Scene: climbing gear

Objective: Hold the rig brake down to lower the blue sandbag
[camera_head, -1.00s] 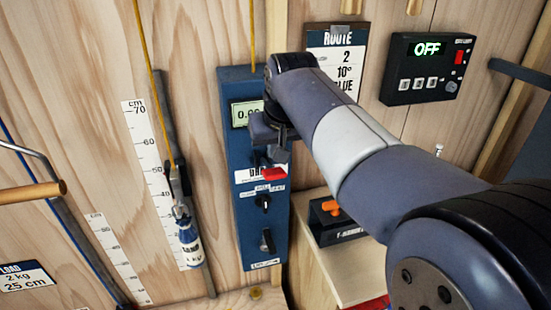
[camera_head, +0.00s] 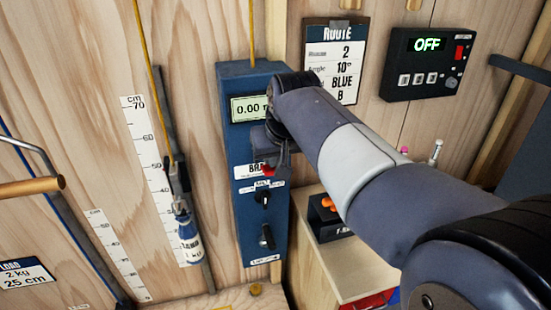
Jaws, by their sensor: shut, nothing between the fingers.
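The rig is a tall blue box (camera_head: 236,215) on the wooden wall with a display (camera_head: 249,108) reading 0.00. Its brake label (camera_head: 246,171) shows partly, with a bit of the red brake part beside it. My gripper (camera_head: 268,168) is shut and empty, right in front of the brake; I cannot tell whether it touches it, and the arm hides part of it. The blue sandbag (camera_head: 187,228) hangs on a yellow rope left of the rig, beside a cm scale (camera_head: 145,190), at roughly the 30 mark or below.
A route card (camera_head: 333,60) and a black box reading OFF (camera_head: 426,65) are on the wall at upper right. A small dark box with an orange part (camera_head: 328,203) stands on a wooden block right of the rig. A wooden handle (camera_head: 32,186) juts in at left.

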